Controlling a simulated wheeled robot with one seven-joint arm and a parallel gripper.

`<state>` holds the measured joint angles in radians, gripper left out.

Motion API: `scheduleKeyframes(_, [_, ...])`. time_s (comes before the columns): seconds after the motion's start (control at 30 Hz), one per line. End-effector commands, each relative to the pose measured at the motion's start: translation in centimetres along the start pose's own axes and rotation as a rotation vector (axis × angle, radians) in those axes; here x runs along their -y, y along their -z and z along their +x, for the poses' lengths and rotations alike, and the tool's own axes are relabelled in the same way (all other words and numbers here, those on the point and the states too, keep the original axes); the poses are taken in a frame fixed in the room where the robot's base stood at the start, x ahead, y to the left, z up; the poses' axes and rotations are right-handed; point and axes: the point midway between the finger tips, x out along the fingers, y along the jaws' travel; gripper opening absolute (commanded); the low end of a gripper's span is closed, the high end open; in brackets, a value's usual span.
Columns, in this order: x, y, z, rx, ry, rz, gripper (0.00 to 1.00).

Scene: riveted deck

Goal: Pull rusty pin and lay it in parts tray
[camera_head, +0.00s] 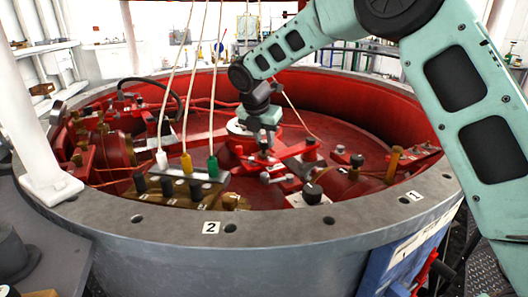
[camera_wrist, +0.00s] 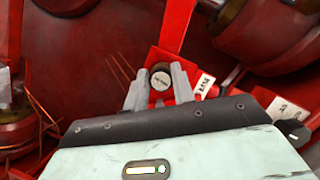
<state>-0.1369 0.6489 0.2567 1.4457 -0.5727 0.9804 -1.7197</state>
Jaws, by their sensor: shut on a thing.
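In the wrist view, my gripper (camera_wrist: 160,88) has its two grey fingers on either side of a round upright piece with a pale, marked top and a brown rim, which I take as the rusty pin (camera_wrist: 160,79). The fingers are shut on it. It stands over a red bracket, and I cannot tell whether it is still seated. In the head view, my gripper (camera_head: 264,148) reaches down at the middle of the red pit, and the pin is hidden there. I cannot make out a parts tray for certain in either view.
A grey round rim (camera_head: 150,225) with bolt holes and number plates surrounds the red pit. A brown block (camera_head: 180,197) with black, white, yellow and green plugs and cords stands left of my gripper. Red brackets and a brass post (camera_head: 393,165) stand to the right.

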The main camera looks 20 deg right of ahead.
Motion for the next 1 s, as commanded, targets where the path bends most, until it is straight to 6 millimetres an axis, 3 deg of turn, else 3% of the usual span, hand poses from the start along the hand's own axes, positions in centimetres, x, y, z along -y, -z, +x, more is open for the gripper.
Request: scheduleKeyframes(1.0, [0.0,-1.1,-3.0,0.0,0.0,0.0,0.02])
